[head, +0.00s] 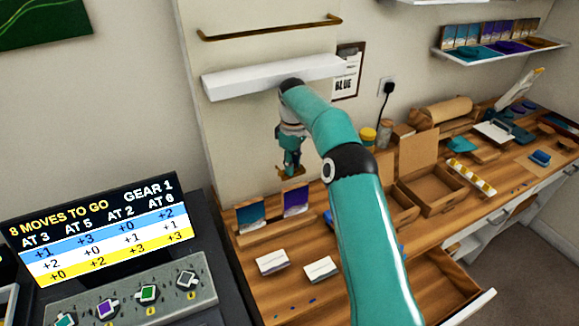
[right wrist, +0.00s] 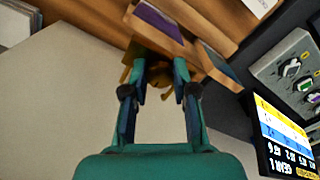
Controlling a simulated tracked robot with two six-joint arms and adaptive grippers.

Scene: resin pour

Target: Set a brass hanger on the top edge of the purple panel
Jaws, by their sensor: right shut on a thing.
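The purple panel (head: 296,201) stands upright at the left end of the wooden bench, beside a blue panel (head: 250,217). My right gripper (head: 291,164) is above the purple panel, close to the wall, and is shut on a brass hanger (head: 291,174). The hanger is apart from the panel in the head view. In the right wrist view the brass hanger (right wrist: 160,85) is between the fingertips, partly hidden by them. The purple panel (right wrist: 158,20) lies beyond it, with the blue panel (right wrist: 221,62) to its right. My left gripper is not in view.
A white shelf (head: 270,77) and a brass rail (head: 270,28) are on the wall above my gripper. A wooden strip (head: 265,234) and two white cards (head: 272,262) lie in front of the panels. A screen (head: 100,235) stands at left. Open boxes (head: 432,188) stand at right.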

